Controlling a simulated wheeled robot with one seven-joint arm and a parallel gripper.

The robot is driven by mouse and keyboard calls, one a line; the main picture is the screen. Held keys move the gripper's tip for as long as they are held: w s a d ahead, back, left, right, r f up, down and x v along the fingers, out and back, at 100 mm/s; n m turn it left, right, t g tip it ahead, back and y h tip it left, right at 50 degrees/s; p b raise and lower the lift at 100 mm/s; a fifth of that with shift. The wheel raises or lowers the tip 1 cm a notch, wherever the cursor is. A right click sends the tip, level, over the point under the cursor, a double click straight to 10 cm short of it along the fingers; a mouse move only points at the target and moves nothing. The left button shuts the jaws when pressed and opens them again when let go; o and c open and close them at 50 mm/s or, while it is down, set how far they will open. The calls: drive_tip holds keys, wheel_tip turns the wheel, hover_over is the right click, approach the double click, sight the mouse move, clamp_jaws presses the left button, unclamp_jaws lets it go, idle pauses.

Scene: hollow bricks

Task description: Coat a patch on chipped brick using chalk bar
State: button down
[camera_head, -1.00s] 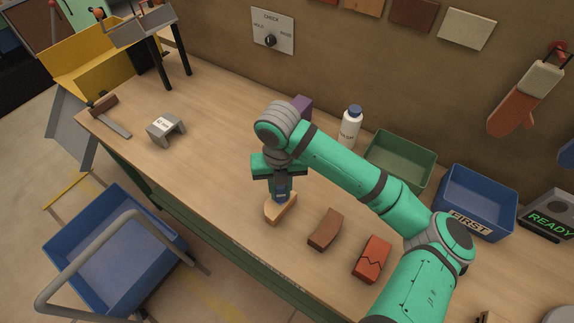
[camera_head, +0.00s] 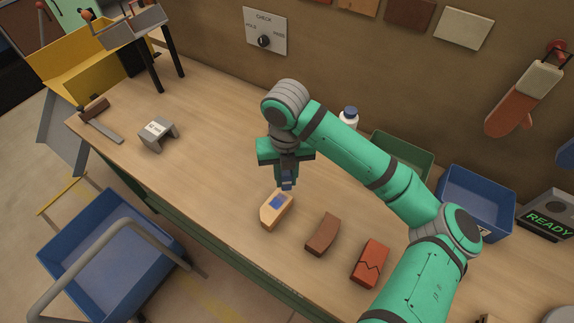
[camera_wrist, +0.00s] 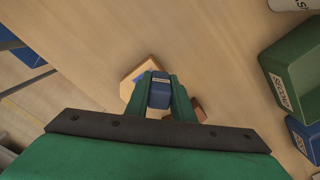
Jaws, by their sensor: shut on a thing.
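The tan brick (camera_head: 270,218), with a cut-off corner at its near left end, lies on the bench. A blue patch (camera_head: 277,202) marks its top face. My gripper (camera_head: 287,177) is shut on a blue chalk bar (camera_head: 287,184), held upright just above the brick's far end and apart from it. In the wrist view the chalk bar (camera_wrist: 160,92) sits between my two fingers (camera_wrist: 161,88) and covers part of the brick (camera_wrist: 142,70) and of its blue patch.
A brown curved brick (camera_head: 322,235) and a cracked red brick (camera_head: 370,263) lie to the right. A grey hollow block (camera_head: 159,134) and a hammer (camera_head: 100,120) lie at the left. Green (camera_head: 402,154) and blue (camera_head: 475,203) bins stand at the back right.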

drive_tip(key=shift+s+a+r, duration=0.1)
drive_tip(key=shift+r, duration=2.15)
